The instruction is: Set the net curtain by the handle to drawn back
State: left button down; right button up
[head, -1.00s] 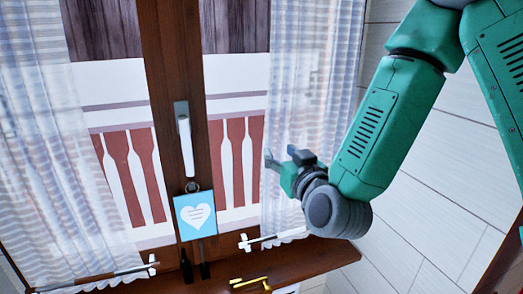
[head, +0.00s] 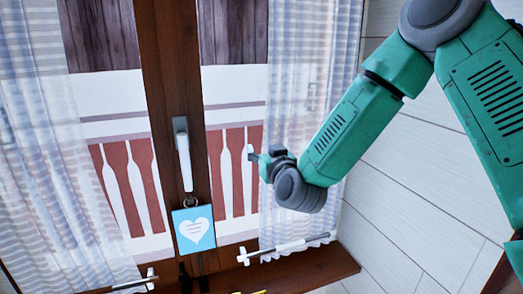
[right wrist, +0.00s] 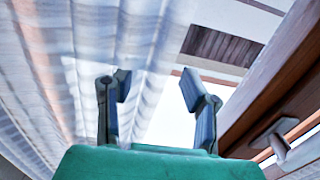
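A sheer white net curtain (head: 300,95) hangs over the right window pane, and another (head: 50,130) covers the left pane. Between them is a dark wooden frame with a white window handle (head: 183,150). My right gripper (head: 264,155) is at the inner edge of the right curtain, to the right of the handle. In the right wrist view its two fingers (right wrist: 155,88) are apart with nothing between them. The right curtain (right wrist: 90,50) is behind and left of them. Whether a finger touches the cloth I cannot tell. My left gripper is out of view.
A blue heart card (head: 193,230) hangs below the handle. A thin rod (head: 285,247) lies along the right curtain's bottom, another (head: 135,282) along the left one's. A wooden sill (head: 300,272) runs underneath. The pale panelled wall (head: 420,180) at right is bare.

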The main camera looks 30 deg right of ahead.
jog(key=shift+d, duration=0.1)
grip_shut()
jog(key=s+d, duration=0.1)
jog(key=d, duration=0.4)
jog(key=s+d+p, duration=0.1)
jog(key=d, duration=0.4)
jog(key=s+d, duration=0.1)
jog(key=d, duration=0.5)
jog(key=shift+s+r, duration=0.1)
jog(key=shift+s, duration=0.3)
jog(key=shift+d, duration=0.2)
grip_release()
jog(key=shift+s+d+r, duration=0.1)
jog(key=shift+s+d, duration=0.15)
jog(key=shift+d, duration=0.05)
